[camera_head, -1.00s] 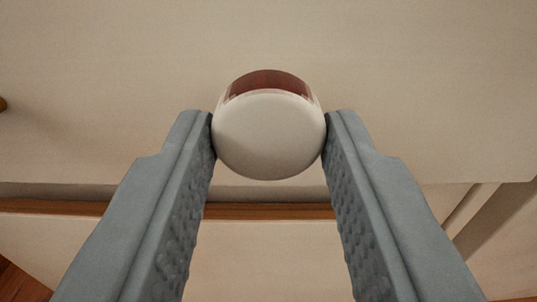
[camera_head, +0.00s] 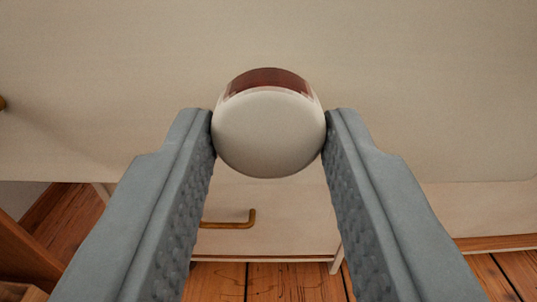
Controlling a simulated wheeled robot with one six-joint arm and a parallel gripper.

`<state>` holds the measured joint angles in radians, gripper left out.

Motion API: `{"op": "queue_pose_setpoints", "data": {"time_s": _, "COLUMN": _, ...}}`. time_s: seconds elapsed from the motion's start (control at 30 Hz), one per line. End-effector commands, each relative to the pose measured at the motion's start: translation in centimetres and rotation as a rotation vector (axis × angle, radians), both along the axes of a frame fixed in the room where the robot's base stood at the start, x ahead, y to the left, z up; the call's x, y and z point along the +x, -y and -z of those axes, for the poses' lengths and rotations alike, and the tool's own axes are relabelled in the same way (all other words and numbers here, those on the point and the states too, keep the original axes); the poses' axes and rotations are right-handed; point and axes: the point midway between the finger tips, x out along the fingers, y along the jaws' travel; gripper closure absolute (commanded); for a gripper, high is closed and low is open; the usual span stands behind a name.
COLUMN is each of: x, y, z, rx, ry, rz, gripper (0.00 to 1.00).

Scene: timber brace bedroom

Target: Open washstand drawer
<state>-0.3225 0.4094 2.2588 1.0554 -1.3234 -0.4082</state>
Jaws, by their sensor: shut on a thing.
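A round cream knob (camera_head: 268,138) with a reddish-brown glossy band along its top sits in the middle of the view. It is on the wide cream front of the drawer (camera_head: 410,80), which fills the upper part of the picture. My gripper (camera_head: 268,128) is shut on the knob, with one grey fingertip touching each side. The drawer front's lower edge shows below the knob, partly hidden by the fingers. The inside of the drawer is out of sight.
Below the drawer front, a smaller-looking cream panel (camera_head: 280,200) carries a brass handle (camera_head: 230,221). Wooden floor (camera_head: 270,280) shows beneath. A brown wooden piece (camera_head: 30,250) stands at lower left. A brass fitting (camera_head: 2,103) shows at the left edge.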

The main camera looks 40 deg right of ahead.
Motion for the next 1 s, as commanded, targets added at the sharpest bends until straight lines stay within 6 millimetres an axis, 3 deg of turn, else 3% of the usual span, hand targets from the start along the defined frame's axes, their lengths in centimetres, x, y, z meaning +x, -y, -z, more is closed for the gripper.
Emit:
{"op": "queue_pose_setpoints", "data": {"time_s": 0.4, "x": -3.3, "y": -2.8, "z": -0.1, "rx": 0.0, "ry": 0.001, "rz": -0.001, "gripper": 1.0}}
{"op": "queue_pose_setpoints", "data": {"time_s": 0.93, "x": -3.7, "y": -3.1, "z": -0.1, "rx": 0.0, "ry": 0.001, "rz": -0.001, "gripper": 1.0}}
{"op": "queue_pose_setpoints", "data": {"time_s": 0.97, "x": -3.7, "y": -3.1, "z": -0.1, "rx": 0.0, "ry": 0.001, "rz": -0.001, "gripper": 0.62}}
{"op": "queue_pose_setpoints", "data": {"time_s": 1.0, "x": -3.7, "y": -3.1, "z": -0.1, "rx": 0.0, "ry": 0.001, "rz": -0.001, "gripper": 0.54}}
